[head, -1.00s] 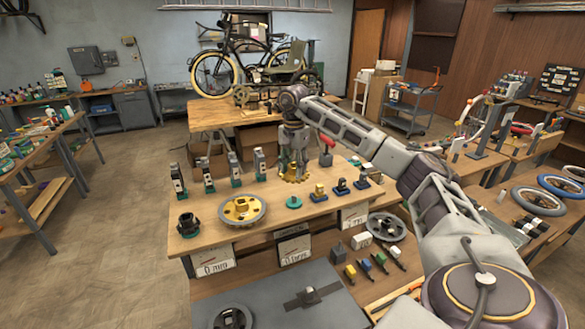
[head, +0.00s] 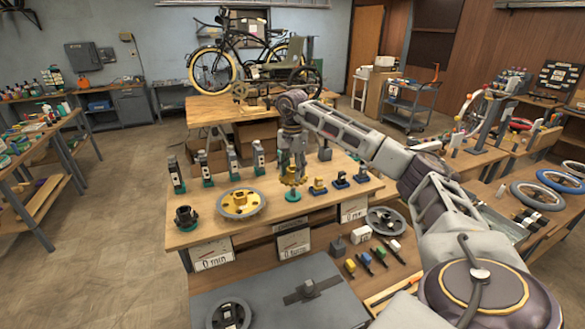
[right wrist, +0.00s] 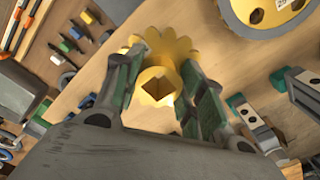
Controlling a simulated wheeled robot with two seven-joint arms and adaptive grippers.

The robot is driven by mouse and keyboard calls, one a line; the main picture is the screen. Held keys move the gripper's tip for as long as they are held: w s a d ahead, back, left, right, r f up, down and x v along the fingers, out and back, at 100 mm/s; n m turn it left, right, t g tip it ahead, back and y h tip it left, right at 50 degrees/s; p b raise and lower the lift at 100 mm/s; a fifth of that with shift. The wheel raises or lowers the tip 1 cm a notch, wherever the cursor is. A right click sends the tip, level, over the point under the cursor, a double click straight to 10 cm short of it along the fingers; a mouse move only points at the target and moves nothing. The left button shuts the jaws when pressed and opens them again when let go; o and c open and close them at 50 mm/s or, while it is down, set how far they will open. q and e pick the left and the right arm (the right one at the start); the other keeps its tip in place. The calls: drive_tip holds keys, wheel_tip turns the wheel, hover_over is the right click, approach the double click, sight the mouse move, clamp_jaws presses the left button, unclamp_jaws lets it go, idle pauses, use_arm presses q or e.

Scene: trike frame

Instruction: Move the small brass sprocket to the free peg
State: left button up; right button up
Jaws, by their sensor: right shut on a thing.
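The small brass sprocket (head: 293,180) is toothed, with a square hole through its hub; it also shows in the right wrist view (right wrist: 178,47). My right gripper (head: 293,168) points down and is shut on its hub, with a finger on either side in the right wrist view (right wrist: 160,84). In the head view the sprocket overlaps the free peg's green base (head: 293,196) from just above. The peg's post is hidden, and I cannot tell whether sprocket and peg touch. My left gripper is not in view.
A large brass-and-grey wheel (head: 239,203) and a black sprocket (head: 186,217) on a green base stand to the left. Several upright clamp-like blocks (head: 205,168) stand behind. Small blocks on blue bases (head: 340,180) are close on the right. The bench's front edge is near.

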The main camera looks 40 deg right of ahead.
sight(292, 189)
drive_tip(key=shift+f+b, duration=0.3)
drive_tip(key=shift+f, duration=0.55)
drive_tip(key=shift+p, duration=0.65)
idle(1.7)
drive_tip(key=shift+f+b, duration=0.95)
drive_tip(key=shift+f, duration=1.05)
idle(1.0)
drive_tip(key=o, duration=1.2)
drive_tip(key=shift+o, duration=0.2)
drive_tip(key=shift+r, duration=0.1)
wheel_tip(292, 189, up, 12)
